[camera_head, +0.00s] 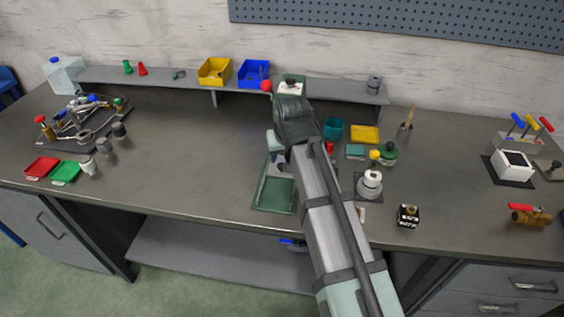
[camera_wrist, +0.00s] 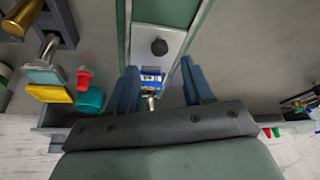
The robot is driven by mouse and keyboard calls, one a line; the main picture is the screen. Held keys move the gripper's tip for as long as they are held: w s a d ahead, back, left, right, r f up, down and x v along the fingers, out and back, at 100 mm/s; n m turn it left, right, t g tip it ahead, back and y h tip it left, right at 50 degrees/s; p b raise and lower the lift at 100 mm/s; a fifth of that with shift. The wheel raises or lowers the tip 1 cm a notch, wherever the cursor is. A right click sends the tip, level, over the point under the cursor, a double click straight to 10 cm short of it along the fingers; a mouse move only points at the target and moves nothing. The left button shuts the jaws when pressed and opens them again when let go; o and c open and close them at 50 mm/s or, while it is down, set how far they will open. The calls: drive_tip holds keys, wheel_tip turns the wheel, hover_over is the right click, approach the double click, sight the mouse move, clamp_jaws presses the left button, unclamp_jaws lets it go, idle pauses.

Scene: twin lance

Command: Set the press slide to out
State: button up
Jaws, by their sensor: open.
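The press (camera_head: 274,194) has a green base near the front middle of the bench and is partly hidden behind my arm. In the wrist view, a light grey plate (camera_wrist: 176,42) with a dark round knob (camera_wrist: 159,46) lies between its green side rails, seemingly the slide. A small blue-and-white piece (camera_wrist: 152,78) and a short metal pin lie close to the plate's end, between my fingers in the picture. My gripper (camera_wrist: 162,84) is open over the press, its blue-grey fingers either side of that end. I cannot tell whether they touch anything. In the head view, my arm mostly hides the gripper.
Right of the press stand a teal cup (camera_head: 333,128), a yellow block (camera_head: 364,134), a white flask-like item (camera_head: 370,184) and a black box (camera_head: 408,215). A raised shelf (camera_head: 180,81) with yellow and blue bins runs behind.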

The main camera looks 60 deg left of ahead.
sight(282, 165)
drive_tip(key=shift+x, duration=2.95)
drive_tip(key=shift+c, duration=0.3)
drive_tip(key=shift+r, duration=0.1)
clamp_jaws()
